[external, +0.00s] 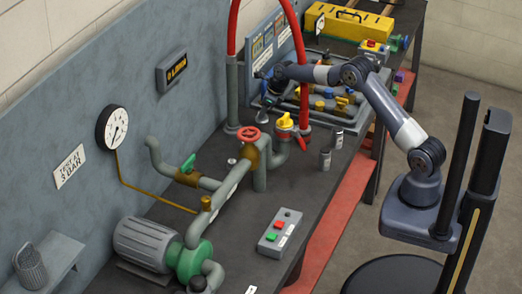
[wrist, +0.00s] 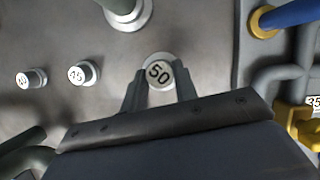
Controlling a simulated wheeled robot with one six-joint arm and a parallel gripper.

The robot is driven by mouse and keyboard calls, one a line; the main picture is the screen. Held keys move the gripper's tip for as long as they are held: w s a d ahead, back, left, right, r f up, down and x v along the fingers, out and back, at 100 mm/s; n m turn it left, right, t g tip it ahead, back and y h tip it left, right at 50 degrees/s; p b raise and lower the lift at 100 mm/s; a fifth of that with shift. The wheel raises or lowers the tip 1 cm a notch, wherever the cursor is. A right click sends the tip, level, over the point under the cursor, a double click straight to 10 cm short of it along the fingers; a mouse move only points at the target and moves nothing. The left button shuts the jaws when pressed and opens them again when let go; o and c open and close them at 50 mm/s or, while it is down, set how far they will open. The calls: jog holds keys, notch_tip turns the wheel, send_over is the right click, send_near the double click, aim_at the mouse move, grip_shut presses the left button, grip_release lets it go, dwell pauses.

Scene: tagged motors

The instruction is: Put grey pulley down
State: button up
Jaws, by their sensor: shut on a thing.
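In the wrist view my gripper (wrist: 160,88) is shut, its two fingers on either side of a round grey piece (wrist: 160,73) with a pale top marked 50. It is the only thing between the fingers; its shape as a pulley cannot be made out. The grey surface lies below it, and I cannot tell whether it touches. In the external view my gripper (external: 264,106) is low near the back wall, beside the pipework tray, and largely small and dark there.
Two short grey pieces with numbered tops (wrist: 31,78) (wrist: 84,73) stand left of my gripper. A pipe flange (wrist: 130,14) is above it in the wrist view. The pipework tray (wrist: 245,60) is to the right. A red pipe (external: 304,75) arches close to my arm.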

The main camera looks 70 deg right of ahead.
aim_at(266, 115)
jog(key=shift+f, duration=2.05)
jog(key=shift+f, duration=0.1)
jog(key=o, duration=1)
jog(key=shift+o, duration=0.2)
jog(key=v, duration=1.2)
jog(key=shift+b, duration=0.35)
